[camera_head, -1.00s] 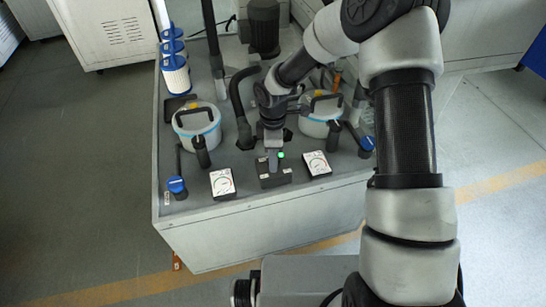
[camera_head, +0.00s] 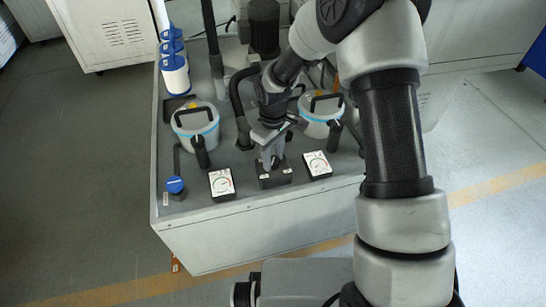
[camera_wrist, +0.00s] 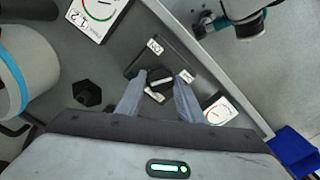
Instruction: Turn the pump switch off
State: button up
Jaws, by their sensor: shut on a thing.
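The pump switch is a small black knob (camera_wrist: 158,84) on a dark box (camera_head: 274,180) at the front edge of the grey cabinet top. In the wrist view a white "ON" label (camera_wrist: 155,46) lies beyond the knob, and another white label (camera_wrist: 187,76) lies to its right, its lettering hard to read. My gripper (camera_wrist: 160,87) points down at the box with a fingertip on each side of the knob, shut on it. In the head view my gripper (camera_head: 272,163) hides the knob.
White gauges stand left (camera_head: 221,183) and right (camera_head: 317,164) of the switch box. Behind are two white lidded canisters, left (camera_head: 196,124) and right (camera_head: 321,115), with black handles. A blue-capped valve (camera_head: 175,185) stands at the left corner. Floor left of the cabinet is clear.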

aim_at(273, 160)
dwell(0.5)
jog(key=o, duration=1.1)
jog(key=shift+c, duration=0.2)
jog(key=shift+r, duration=0.1)
notch_tip(273, 160, up, 17)
jog(key=p, duration=0.3)
jog(key=shift+r, duration=0.2)
